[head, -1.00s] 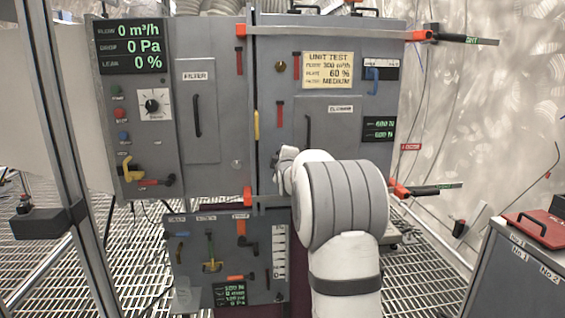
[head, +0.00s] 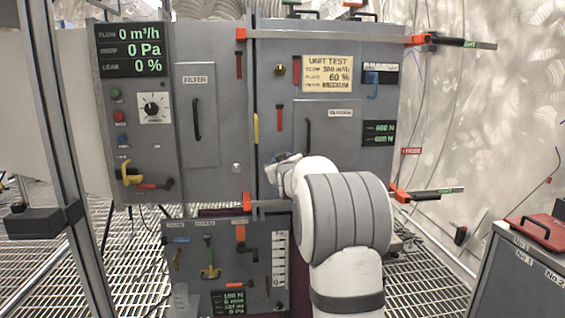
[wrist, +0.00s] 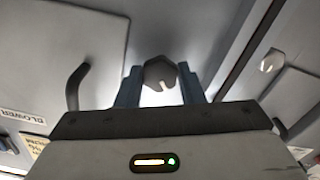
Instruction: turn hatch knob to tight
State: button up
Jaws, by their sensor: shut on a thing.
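The hatch knob (wrist: 160,74) is a dark grey knob with a pale mark on its edge, seen between my fingers in the wrist view. My gripper (wrist: 158,80) is shut on it, one blue-grey finger on each side. In the head view my gripper (head: 286,159) is at the lower left of the blower hatch (head: 340,125), and my arm hides the knob there. The hatch is shut flat in the panel, with a dark curved handle that also shows in the wrist view (wrist: 75,86). I cannot read the knob's setting.
The filter hatch (head: 196,90) and a control panel (head: 133,150) are to the left. A lower panel (head: 200,265) with several small levers sits below. Orange-ended clamp bars (head: 425,193) stick out at the right. A grey cabinet (head: 520,270) with a red case stands at the far right.

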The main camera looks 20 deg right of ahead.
jog(key=shift+f+m, duration=0.1)
jog(key=shift+m, duration=3.6)
jog(key=o, duration=0.7)
jog(key=p+v, duration=0.1)
jog(key=v, duration=0.7)
